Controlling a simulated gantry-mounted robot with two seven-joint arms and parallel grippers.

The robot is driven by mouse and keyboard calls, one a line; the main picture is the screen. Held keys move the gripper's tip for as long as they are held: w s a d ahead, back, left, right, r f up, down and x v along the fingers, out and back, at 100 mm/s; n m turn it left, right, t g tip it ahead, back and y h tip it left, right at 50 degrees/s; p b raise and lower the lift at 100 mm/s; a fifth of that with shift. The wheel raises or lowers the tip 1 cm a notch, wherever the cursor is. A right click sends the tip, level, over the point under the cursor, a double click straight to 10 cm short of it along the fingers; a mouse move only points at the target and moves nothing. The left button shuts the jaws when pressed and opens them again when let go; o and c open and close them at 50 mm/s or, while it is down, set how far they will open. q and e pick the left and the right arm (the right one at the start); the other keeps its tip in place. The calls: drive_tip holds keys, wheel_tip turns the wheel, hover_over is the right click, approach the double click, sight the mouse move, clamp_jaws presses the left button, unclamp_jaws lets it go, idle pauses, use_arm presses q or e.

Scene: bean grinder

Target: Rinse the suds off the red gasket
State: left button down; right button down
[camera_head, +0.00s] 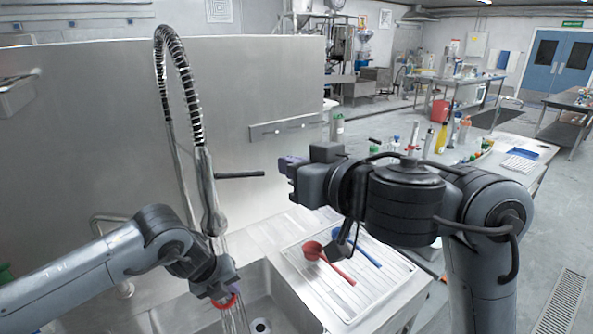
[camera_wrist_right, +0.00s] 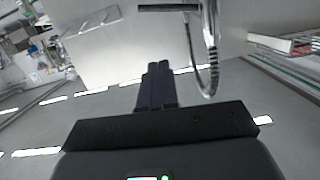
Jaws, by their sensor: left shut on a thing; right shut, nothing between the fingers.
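The red gasket (camera_head: 224,302) is held by my left gripper (camera_head: 222,294), which is shut on it. It is low over the sink basin, under the tall spring faucet (camera_head: 212,215). Water (camera_head: 236,319) runs from the spray head down past the gripper and gasket. The gripper covers part of the gasket, and the gasket is too small to tell whether suds are on it. My right gripper (camera_head: 287,165) is raised right of the faucet, shut and empty. Its closed dark fingers also show in the right wrist view (camera_wrist_right: 155,84).
The steel sink (camera_head: 178,316) has a dark drain (camera_head: 260,326). A ribbed drainboard (camera_head: 375,291) to its right holds a red scoop (camera_head: 327,260) and a blue scoop (camera_head: 366,256). A horizontal black bar (camera_head: 240,175) sticks out right of the faucet. A steel backsplash (camera_head: 80,130) stands behind.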

drive_tip(key=shift+s+d+f, duration=0.2)
drive_tip(key=shift+d+f, duration=0.05)
drive_tip(key=s+a+r+n+t+y, duration=0.25)
drive_tip(key=a+r+n+y, duration=0.3)
drive_tip(key=r+y, duration=0.4)
drive_tip(key=m+t+h, duration=0.7)
drive_tip(key=m+h, duration=0.1)
drive_tip(key=m, duration=0.2)
approach(241, 175)
drive_tip(key=w+d+x, duration=0.1)
drive_tip(key=x, duration=0.5)
drive_tip(key=shift+w+f, duration=0.15)
